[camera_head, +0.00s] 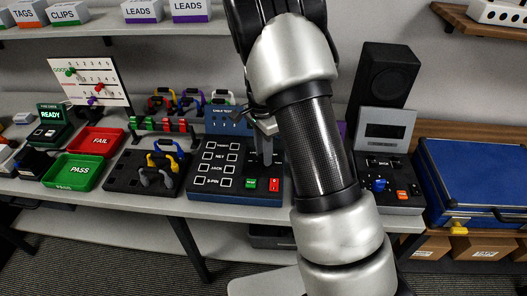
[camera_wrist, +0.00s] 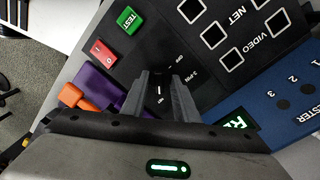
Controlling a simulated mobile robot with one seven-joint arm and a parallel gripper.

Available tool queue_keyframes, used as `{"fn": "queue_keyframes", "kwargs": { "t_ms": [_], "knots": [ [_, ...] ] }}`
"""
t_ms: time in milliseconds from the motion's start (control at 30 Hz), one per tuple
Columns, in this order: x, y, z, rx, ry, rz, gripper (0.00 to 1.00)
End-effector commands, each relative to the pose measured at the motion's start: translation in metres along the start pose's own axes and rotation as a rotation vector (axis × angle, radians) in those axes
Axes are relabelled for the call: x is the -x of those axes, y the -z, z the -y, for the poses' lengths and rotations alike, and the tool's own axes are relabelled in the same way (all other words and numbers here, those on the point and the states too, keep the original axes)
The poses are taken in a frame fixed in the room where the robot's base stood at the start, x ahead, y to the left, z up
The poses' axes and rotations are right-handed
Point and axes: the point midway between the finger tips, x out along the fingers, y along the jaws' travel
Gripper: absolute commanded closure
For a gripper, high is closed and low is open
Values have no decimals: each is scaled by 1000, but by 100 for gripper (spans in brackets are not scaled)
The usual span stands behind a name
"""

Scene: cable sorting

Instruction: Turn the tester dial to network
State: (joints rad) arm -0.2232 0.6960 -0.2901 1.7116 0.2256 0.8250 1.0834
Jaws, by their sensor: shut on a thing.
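The cable tester (camera_head: 225,178) is a dark box on the bench with a column of labelled white squares and a blue back panel. It also shows in the wrist view (camera_wrist: 210,85), with its green TEST button (camera_wrist: 129,20) and red button (camera_wrist: 101,51). My gripper (camera_head: 266,150) reaches down onto its right part, partly hidden by my arm. In the wrist view my gripper (camera_wrist: 160,92) is shut on the black dial (camera_wrist: 159,89), a finger on each side. A white mark shows on the dial.
A cable rack (camera_head: 130,172) and the green PASS (camera_head: 75,170) and red FAIL (camera_head: 96,140) trays lie left of the tester. A device with a screen (camera_head: 383,128), a black speaker (camera_head: 383,75) and a blue case (camera_head: 470,178) stand right. Purple and orange things (camera_wrist: 95,92) sit near my gripper.

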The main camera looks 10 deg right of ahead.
Motion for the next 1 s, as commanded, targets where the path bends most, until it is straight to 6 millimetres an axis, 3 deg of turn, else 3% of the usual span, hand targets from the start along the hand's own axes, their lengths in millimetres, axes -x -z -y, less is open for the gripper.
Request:
{"fn": "queue_keyframes", "kwargs": {
  "t_ms": [633, 667, 733, 1000],
  "knots": [
    [0, 0, 0, -45, 1, 3, 95],
    [0, 0, 0, -45, 1, 3, 68],
    [0, 0, 0, -45, 1, 3, 56],
    [0, 0, 0, -45, 1, 3, 54]
  ]
}}
